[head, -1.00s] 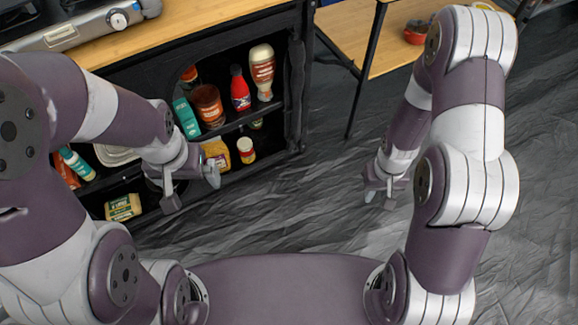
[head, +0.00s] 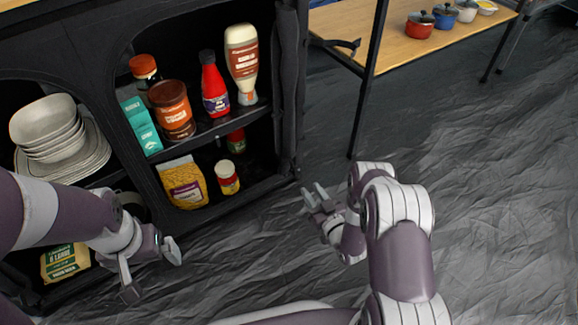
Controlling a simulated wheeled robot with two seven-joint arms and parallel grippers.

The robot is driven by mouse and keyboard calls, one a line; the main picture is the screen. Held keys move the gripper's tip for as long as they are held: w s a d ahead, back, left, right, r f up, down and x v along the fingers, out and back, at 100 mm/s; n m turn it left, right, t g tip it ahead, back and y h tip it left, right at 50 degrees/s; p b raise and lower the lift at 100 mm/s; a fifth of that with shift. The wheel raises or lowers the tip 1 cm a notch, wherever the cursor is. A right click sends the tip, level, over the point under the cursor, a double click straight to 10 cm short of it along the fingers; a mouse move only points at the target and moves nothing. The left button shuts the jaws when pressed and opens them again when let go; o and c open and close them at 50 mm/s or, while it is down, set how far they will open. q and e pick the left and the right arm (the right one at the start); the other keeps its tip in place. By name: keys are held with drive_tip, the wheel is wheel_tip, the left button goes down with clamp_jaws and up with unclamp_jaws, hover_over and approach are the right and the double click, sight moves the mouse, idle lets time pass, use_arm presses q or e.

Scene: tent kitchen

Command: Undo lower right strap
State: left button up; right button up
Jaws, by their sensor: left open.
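The black fabric cupboard has a dark rolled flap (head: 287,85) down the right edge of its open shelves. I cannot make out the lower right strap separately against the black fabric. My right gripper (head: 314,196) is near the cupboard's lower right corner, just right of the flap's lower end in the picture. Its fingers are apart and nothing shows between them. My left gripper (head: 152,272) is open and empty, in front of the lower left part of the cupboard.
Shelves hold a ketchup bottle (head: 214,85), a pale sauce bottle (head: 242,62), a brown jar (head: 172,110), a yellow bag (head: 183,183) and stacked dishes (head: 48,130). A wooden table (head: 385,40) with a red pot (head: 419,25) stands behind right. The grey floor (head: 480,180) is clear on the right.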

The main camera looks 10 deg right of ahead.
drive_tip(key=b, duration=0.7)
approach(289, 157)
drive_tip(key=x, duration=0.5)
drive_tip(key=shift+x, duration=0.75)
drive_tip(key=shift+f, duration=0.2)
clamp_jaws()
drive_tip(key=shift+s, duration=0.1)
